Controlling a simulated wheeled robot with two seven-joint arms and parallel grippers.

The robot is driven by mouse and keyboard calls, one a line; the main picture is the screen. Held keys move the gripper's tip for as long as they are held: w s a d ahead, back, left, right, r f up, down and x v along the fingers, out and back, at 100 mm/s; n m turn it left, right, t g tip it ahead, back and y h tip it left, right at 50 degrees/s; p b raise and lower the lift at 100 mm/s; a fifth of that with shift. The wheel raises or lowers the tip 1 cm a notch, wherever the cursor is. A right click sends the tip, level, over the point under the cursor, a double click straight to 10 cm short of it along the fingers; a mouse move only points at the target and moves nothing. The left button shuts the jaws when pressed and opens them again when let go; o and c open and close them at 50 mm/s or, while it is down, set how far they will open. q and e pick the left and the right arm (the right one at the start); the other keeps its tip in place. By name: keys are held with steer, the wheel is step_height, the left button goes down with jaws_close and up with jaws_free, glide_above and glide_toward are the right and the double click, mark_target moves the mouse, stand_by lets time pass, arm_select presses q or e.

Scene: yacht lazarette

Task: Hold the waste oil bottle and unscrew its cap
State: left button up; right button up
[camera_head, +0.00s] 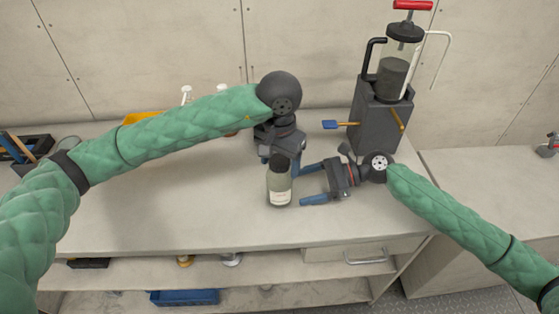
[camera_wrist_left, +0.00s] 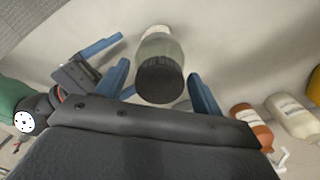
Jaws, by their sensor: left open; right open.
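The waste oil bottle (camera_head: 279,190) stands upright near the front of the bench, greyish and translucent with a pale label. Its black ribbed cap (camera_head: 281,164) is on top. In the left wrist view, the cap (camera_wrist_left: 160,80) faces the camera with the bottle (camera_wrist_left: 162,43) beyond it. My left gripper (camera_head: 280,158) is above the bottle, its blue fingers open on either side of the cap with visible gaps. My right gripper (camera_head: 308,185) is open and lies low to the right of the bottle, fingers pointing at it; it also shows in the left wrist view (camera_wrist_left: 108,62).
A dark pump unit (camera_head: 382,125) with a clear cylinder and red handle stands behind my right gripper. Several bottles (camera_wrist_left: 293,113) are at the back. A yellow item (camera_head: 142,117) is behind my left arm. A tool holder (camera_head: 25,148) is far left. The front bench is clear.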

mark_target(284, 191)
steer(key=shift+x, duration=3.4)
steer(key=c, duration=0.7)
steer(key=shift+c, duration=0.2)
arm_select(q)
steer(key=c, duration=0.9)
steer(key=shift+c, duration=0.9)
arm_select(e)
steer(key=o, duration=0.3)
steer(key=c, duration=0.8)
